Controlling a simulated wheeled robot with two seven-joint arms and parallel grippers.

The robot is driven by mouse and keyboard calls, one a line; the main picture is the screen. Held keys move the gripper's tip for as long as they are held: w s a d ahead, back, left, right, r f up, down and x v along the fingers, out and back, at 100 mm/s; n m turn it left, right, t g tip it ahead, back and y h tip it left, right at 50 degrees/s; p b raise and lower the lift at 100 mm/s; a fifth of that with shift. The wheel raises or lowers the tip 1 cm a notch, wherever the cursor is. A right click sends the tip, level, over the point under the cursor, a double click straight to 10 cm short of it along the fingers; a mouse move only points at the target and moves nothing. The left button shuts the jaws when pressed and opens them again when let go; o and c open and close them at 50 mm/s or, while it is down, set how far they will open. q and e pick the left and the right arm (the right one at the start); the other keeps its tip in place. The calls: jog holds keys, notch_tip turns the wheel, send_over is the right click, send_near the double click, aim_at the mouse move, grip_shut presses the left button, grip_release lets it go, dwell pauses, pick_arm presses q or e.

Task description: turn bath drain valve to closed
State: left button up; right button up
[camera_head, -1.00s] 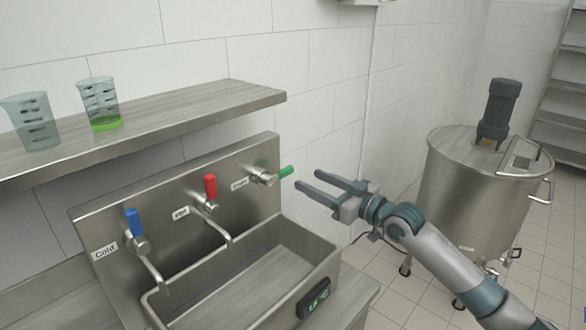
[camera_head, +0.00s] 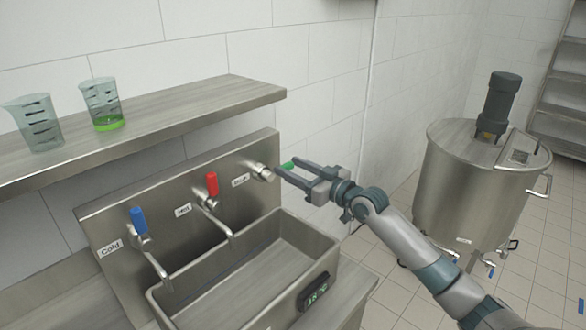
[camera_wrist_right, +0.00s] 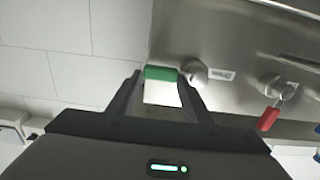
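The drain valve (camera_head: 262,172) is on the right end of the steel back panel, with a green-tipped handle (camera_head: 287,166) that points right. In the right wrist view the green handle (camera_wrist_right: 161,74) lies between the fingertips of my right gripper, and the valve body (camera_wrist_right: 194,73) sits just right of the fingers beside its label. My right gripper (camera_head: 292,172) is open, its fingers on either side of the handle; a clear gap shows between them. Whether a finger touches the handle cannot be told. My left gripper is not in view.
A blue cold lever (camera_head: 138,221) and a red hot lever (camera_head: 212,184) are to the left, above the steel basin (camera_head: 328,246). Two beakers (camera_head: 102,104) stand on the shelf (camera_head: 215,100). A steel tank (camera_head: 470,190) stands at the right on the tiled floor.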

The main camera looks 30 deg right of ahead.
jog(key=c, duration=0.9)
jog(key=shift+r, duration=0.1)
jog(key=shift+s+a+r+n+b, duration=0.15)
jog(key=shift+r+n, duration=0.25)
jog(key=shift+n, duration=0.4)
jog(key=shift+w+a+r+n+b, duration=0.1)
jog(key=shift+r+n+b, duration=0.2)
jog(key=shift+n, duration=0.5)
jog(key=shift+s+a+r+n+p, duration=0.5)
jog(key=shift+a+n, duration=0.55)
jog(key=shift+n, duration=1.45)
jog(key=shift+s+a+r+n+p, duration=0.25)
jog(key=shift+a+r+n+p, duration=0.65)
jog(key=shift+n, duration=1.6)
jog(key=shift+s+a+r+n+p, duration=0.3)
jog(key=shift+a+n, duration=0.95)
jog(key=shift+n, duration=1.25)
jog(key=shift+s, duration=0.1)
